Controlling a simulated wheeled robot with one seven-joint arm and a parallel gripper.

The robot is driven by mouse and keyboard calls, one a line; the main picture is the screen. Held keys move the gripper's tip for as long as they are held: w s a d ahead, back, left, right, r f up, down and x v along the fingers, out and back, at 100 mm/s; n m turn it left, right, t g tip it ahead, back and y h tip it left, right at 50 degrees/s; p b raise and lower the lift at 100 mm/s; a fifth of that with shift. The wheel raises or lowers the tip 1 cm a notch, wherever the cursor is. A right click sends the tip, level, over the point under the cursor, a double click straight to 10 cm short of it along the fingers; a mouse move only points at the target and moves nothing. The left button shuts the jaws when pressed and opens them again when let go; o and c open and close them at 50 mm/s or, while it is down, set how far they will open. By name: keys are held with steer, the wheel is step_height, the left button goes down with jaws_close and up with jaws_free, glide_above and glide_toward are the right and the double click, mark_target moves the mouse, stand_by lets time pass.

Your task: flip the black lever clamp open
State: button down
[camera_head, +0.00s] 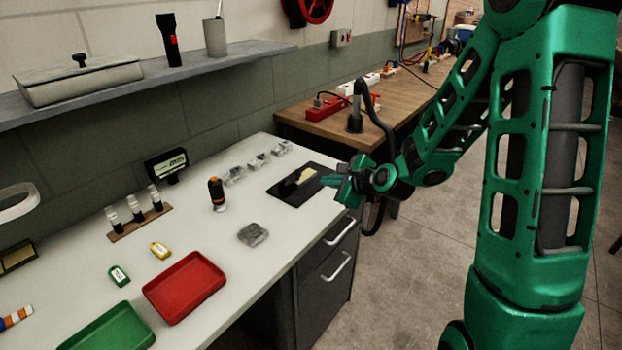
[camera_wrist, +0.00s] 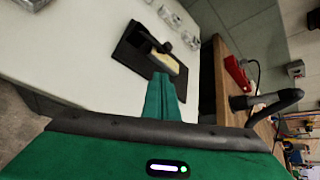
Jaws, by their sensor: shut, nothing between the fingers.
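The black lever clamp (camera_wrist: 152,42) sits on a black plate (camera_wrist: 128,55) in the wrist view, its dark arm lying at a slant near one end of a pale yellow block (camera_wrist: 164,63). In the head view the clamp (camera_head: 289,186) is a small dark shape on the plate (camera_head: 285,194), beside the yellow block (camera_head: 306,175). Whether the lever is up or down is hard to tell. My gripper (camera_head: 324,181) is at the right side of the plate; its green fingers (camera_wrist: 161,76) are together and empty, pointing toward the block. Contact with the clamp cannot be made out.
Several clear boxes (camera_head: 257,161) lie left of the plate, with a grey block (camera_head: 252,235) nearer the front. An orange-and-black tool (camera_head: 217,194) stands on the white bench. Red (camera_head: 184,287) and green (camera_head: 110,330) trays are farther left. A wooden bench (camera_head: 340,126) stands behind.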

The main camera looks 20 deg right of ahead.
steer(key=shift+w+a+r+m+t, duration=0.2)
steer(key=shift+w+m+t, duration=0.1)
steer(key=shift+w+m, duration=0.35)
steer(key=shift+s, duration=0.1)
steer(key=x, duration=1)
